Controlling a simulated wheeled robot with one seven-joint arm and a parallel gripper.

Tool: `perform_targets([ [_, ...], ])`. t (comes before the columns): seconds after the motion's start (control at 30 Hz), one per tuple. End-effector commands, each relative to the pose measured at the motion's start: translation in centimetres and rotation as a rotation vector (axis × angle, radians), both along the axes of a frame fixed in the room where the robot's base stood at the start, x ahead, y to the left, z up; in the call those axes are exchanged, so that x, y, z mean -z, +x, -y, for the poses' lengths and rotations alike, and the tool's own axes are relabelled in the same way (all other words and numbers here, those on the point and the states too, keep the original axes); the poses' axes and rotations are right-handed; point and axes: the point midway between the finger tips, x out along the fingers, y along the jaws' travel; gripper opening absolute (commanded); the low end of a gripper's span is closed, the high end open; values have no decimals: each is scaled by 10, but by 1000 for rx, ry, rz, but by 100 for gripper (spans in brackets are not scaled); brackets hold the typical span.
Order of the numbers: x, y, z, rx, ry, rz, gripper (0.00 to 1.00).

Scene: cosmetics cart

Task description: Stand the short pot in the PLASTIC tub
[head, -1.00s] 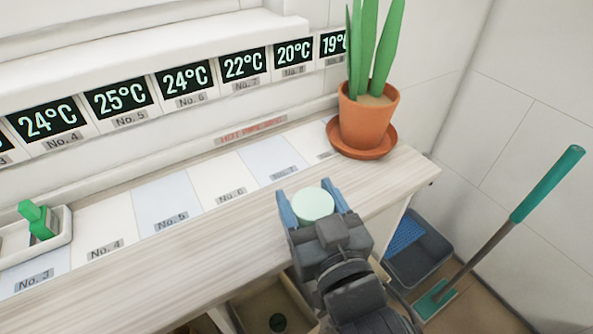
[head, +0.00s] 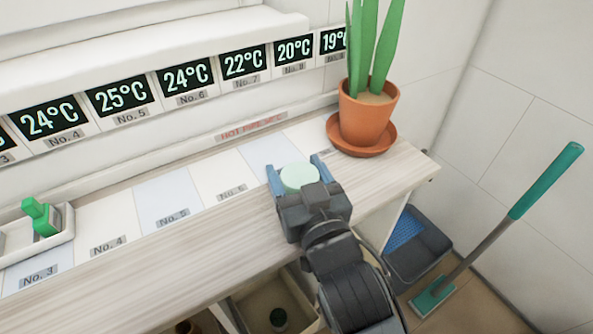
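A pale green, round-topped short pot (head: 299,178) sits between the two blue fingers of my gripper (head: 298,175). The fingers touch or nearly touch its sides, and it moves with my gripper. My gripper is over the back part of the counter, near the No. 7 panel. The pot's lower part is hidden by my gripper. Whether its base touches the counter is unclear. No tub is marked as plastic. A dark grey tub (head: 437,243) with a blue grid inside stands on the floor at the right. A beige bin (head: 302,303) shows below the counter.
A potted plant on an orange saucer (head: 385,147) stands close to the right of my gripper. A green-handled mop (head: 545,183) leans at the right. The counter's middle (head: 190,247) is clear.

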Motion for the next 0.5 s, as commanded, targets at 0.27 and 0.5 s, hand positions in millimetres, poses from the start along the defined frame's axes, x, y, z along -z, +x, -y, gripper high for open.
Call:
perform_targets([
  [0.27,-1,0,0,0,0,0,92],
  [0.5,0,0,0,-1,0,0,92],
])
